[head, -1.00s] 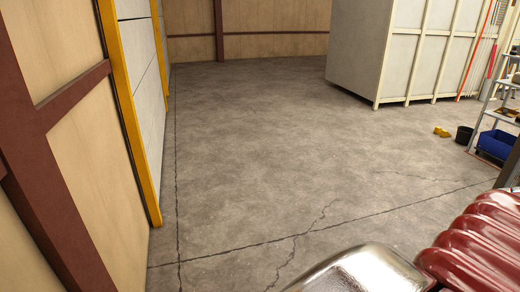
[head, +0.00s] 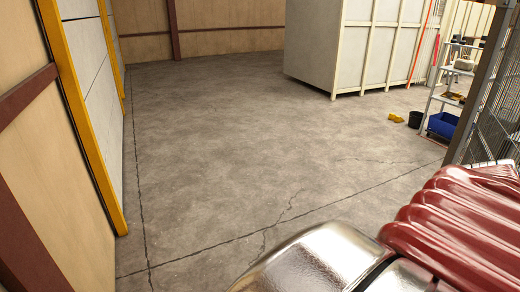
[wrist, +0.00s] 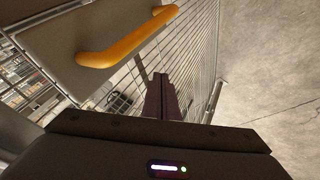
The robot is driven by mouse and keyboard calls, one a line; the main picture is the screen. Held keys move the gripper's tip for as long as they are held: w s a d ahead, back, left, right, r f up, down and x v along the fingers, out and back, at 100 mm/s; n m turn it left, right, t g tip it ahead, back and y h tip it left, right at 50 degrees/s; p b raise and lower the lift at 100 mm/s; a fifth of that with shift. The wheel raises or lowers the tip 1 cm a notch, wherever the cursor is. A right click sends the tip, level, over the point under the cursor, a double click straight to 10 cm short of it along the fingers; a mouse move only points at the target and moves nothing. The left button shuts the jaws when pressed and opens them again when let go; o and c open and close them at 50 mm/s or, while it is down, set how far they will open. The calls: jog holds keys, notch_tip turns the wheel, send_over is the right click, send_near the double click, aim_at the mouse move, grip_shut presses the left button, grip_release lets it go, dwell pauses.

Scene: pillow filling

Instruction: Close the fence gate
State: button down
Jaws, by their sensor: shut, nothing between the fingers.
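In the wrist view, my gripper (wrist: 161,82) is shut and empty, with its dark fingers pointing up the picture. A wire mesh fence panel (wrist: 198,50) runs beside and beyond the fingertips. A yellow-orange bar handle (wrist: 125,40) sits on a grey plate (wrist: 65,32), up and left of the fingertips and apart from them. I cannot tell whether this mesh is the gate or a fixed panel. In the head view, a grey post (head: 474,90) and wire mesh (head: 500,120) stand at the right edge, partly hidden by my red-covered arm. My gripper is out of the head view.
Open concrete floor (head: 240,130) fills the middle. A wall with a yellow-framed door (head: 85,125) runs along the left. A large pale cabinet (head: 325,45) stands at the back. A blue bin (head: 442,124), a black bucket (head: 416,119) and a yellow item (head: 397,118) are at right.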

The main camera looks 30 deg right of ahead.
notch_tip(320, 180, up, 9)
jog(key=shift+r, duration=0.2)
dwell(0.3)
